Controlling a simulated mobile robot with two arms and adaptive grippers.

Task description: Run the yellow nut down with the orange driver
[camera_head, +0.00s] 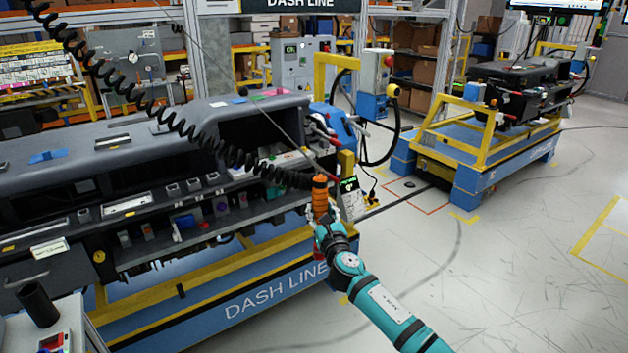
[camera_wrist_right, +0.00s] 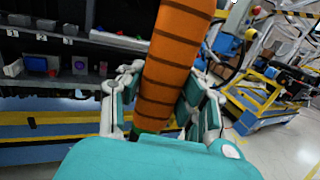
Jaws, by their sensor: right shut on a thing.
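The orange driver (camera_head: 320,194) is upright at the right end of the dashboard module (camera_head: 118,150), with a black coiled cord running up and left from its top. My right gripper (camera_head: 322,217) is shut around the lower part of the driver. In the right wrist view the driver (camera_wrist_right: 172,62) stands large and slightly tilted between the teal and white fingers of the gripper (camera_wrist_right: 155,108); its lower tip is hidden. I cannot make out the yellow nut for certain in either view. My left gripper does not show.
The module rests on a blue and yellow cart (camera_head: 215,290) marked DASH LINE. Its open shelf holds small boxes and parts. A black cup (camera_head: 38,305) stands at the lower left. A second cart (camera_head: 475,150) is at the back right. The floor (camera_head: 510,265) on the right is clear.

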